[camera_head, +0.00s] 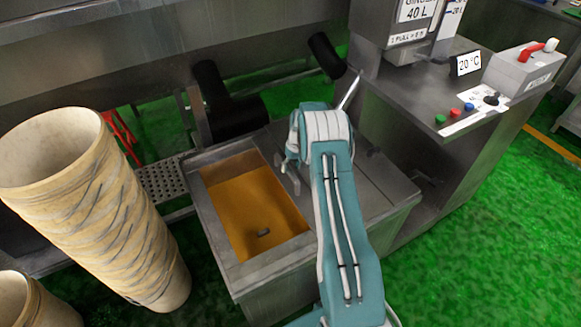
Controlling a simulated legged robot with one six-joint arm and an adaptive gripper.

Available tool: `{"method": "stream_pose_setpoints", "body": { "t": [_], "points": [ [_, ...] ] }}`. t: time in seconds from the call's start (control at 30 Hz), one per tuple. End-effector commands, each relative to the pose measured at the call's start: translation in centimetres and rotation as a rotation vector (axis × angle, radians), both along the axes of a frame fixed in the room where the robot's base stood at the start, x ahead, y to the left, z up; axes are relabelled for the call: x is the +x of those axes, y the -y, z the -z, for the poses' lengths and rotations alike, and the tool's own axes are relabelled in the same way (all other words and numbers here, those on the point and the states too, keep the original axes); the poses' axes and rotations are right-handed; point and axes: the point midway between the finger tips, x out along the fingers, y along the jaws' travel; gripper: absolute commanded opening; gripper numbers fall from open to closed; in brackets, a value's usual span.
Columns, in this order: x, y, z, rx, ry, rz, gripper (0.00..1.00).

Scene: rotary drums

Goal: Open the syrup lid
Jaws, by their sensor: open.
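The syrup tank (222,246) is a steel box with its left part uncovered, showing orange-brown syrup (246,203). A flat steel panel (382,186) covers the right part; I cannot tell for sure whether it is the syrup lid. A small dark piece (263,233) shows in the syrup, near the front. My teal arm reaches over the tank, and its white wrist hides part of the top. My gripper (291,172) is open at the divide between the syrup and the panel, with its fingers partly hidden. I see nothing between the fingers, and cannot tell whether they touch the panel.
Stacked tan cones (95,210) stand close on the left. Dark rollers (228,108) lie behind the tank. A thin metal bar (350,90) rises beyond my wrist. A steel counter (425,105) with coloured buttons stands at the right. Green floor is free at the lower right.

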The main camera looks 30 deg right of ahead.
Motion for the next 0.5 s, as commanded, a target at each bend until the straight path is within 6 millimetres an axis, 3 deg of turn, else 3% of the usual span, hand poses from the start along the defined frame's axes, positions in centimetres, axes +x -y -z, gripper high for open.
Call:
{"method": "stream_pose_setpoints", "body": {
  "t": [0.23,0.5],
  "points": [
    [0.1,0.2,-1.3,-0.002,0.003,0.000,0.65],
    [0.2,1.6,-6.5,0.001,0.004,0.001,0.65]
  ]
}}
